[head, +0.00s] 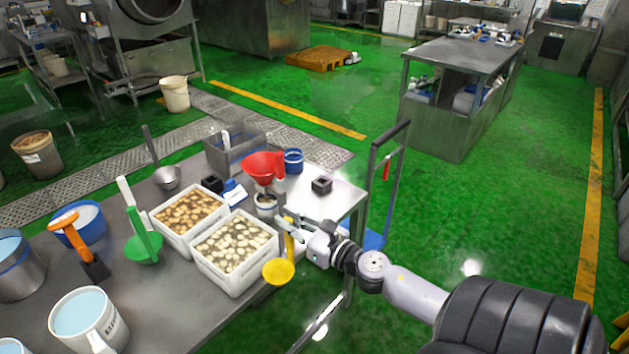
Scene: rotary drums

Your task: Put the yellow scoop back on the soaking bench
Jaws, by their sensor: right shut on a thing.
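The yellow scoop (279,270) hangs with its round bowl low and its handle up, just off the near right edge of the soaking bench (160,297). My right gripper (291,224) is shut on the scoop's handle. The scoop's bowl shows in front of the bench edge, close to the right white crate (236,272). Whether it touches the bench or crate I cannot tell. My left gripper is not in view.
Another white crate (191,240), a green scoop (143,246), a red funnel (263,167) and a small black block (321,185) stand on the bench. Buckets (90,318) crowd its left end. A cart handle (371,190) rises beside my right arm. Some bare bench lies front-centre.

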